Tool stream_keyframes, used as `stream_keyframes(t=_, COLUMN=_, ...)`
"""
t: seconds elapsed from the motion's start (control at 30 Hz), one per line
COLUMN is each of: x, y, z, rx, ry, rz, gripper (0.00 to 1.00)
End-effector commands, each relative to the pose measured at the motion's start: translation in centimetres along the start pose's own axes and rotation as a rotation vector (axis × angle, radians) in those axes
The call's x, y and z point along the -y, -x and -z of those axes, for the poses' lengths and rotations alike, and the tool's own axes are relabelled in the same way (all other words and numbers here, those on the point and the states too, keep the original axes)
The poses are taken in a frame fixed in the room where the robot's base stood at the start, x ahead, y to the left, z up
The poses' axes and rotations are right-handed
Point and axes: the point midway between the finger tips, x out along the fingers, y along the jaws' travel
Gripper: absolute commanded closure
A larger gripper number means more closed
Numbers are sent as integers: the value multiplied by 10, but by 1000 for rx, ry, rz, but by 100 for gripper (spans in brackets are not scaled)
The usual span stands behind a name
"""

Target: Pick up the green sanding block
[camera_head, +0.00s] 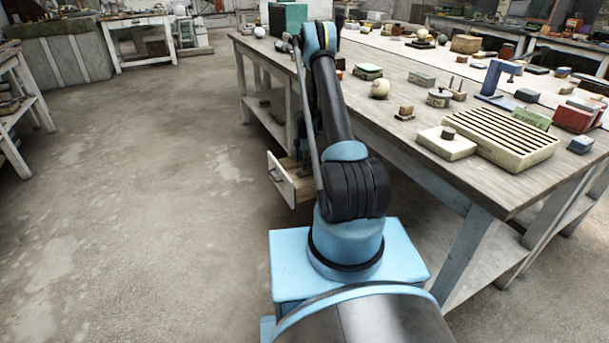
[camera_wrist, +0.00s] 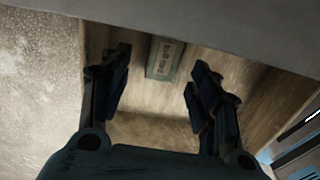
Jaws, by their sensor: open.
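A grey-green block with lettering on its face, which looks like the green sanding block (camera_wrist: 165,57), lies inside an open wooden drawer in the wrist view. Part of its far end is close to the grey edge across the top. My gripper (camera_wrist: 160,70) is open over the drawer, with one finger on each side of the block in the picture. The fingers do not visibly touch it, and the height gap cannot be told. In the head view the open drawer (camera_head: 281,181) shows under the workbench, and my arm hides the gripper and the block.
The workbench (camera_head: 480,185) overhangs the drawer. On it stand a ribbed cream rack (camera_head: 505,138), a blue clamp-like stand (camera_head: 492,80), a pale sphere (camera_head: 380,88) and a green lettered piece (camera_head: 531,117). Drawer walls lie close to the fingers. The floor at left is clear.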

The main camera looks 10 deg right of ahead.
Motion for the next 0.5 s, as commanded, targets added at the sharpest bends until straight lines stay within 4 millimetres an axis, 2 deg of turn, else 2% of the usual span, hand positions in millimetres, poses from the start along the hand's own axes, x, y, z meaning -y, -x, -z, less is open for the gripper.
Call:
stream_keyframes(t=0.23, x=1, y=-10, z=1, rx=0, ry=0, rz=0, gripper=43)
stream_keyframes(t=0.5, x=3, y=-43, z=0, rx=0, ry=0, rz=0, gripper=43)
